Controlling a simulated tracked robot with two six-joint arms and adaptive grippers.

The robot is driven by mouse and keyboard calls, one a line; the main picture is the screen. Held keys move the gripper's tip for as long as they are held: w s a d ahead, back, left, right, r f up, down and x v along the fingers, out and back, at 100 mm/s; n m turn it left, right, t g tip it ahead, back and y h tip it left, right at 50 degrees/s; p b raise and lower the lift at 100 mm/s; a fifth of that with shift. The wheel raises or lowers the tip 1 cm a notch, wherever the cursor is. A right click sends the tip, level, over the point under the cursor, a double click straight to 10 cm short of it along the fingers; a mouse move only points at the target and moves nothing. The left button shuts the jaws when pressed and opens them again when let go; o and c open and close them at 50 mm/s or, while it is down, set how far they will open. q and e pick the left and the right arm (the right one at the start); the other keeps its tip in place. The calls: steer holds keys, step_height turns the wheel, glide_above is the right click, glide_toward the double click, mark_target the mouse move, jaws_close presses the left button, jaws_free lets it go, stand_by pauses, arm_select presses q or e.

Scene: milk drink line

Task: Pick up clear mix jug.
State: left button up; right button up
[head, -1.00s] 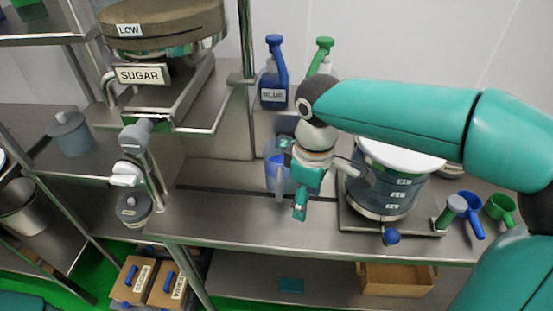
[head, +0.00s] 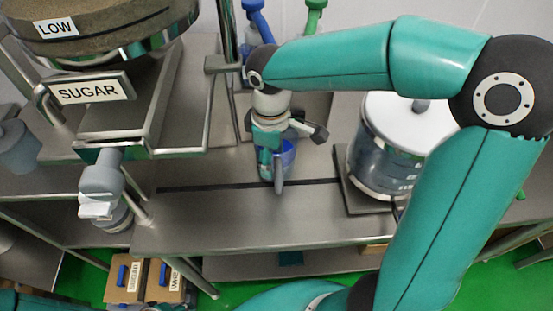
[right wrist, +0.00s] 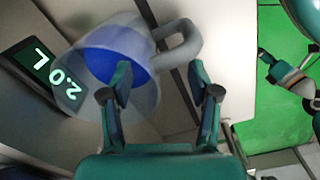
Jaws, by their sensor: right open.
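The clear mix jug (head: 287,158) stands on the steel counter in the head view, with blue in it and partly hidden behind my right gripper (head: 271,172). In the right wrist view the jug (right wrist: 85,88) is at upper left, see-through with a blue inside and a grey loop handle (right wrist: 186,46) pointing right. My right gripper (right wrist: 160,88) is open and empty there. Its fingers are spread below the handle in the picture; contact cannot be made out. What looks like my left gripper (right wrist: 290,78) shows small at the right edge, its jaws unclear.
A dark display reading 2.0 L (right wrist: 48,72) lies beside the jug. A lidded clear tank (head: 385,150) stands to its right. The sugar dispenser (head: 100,120) is on the left. Blue and green-topped bottles (head: 257,22) stand behind. The counter front (head: 230,220) is clear.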

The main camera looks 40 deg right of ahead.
step_height(320, 180, down, 2)
steer(key=shift+f, duration=0.15)
steer(key=shift+s, duration=0.15)
jaws_close()
stand_by(0.5)
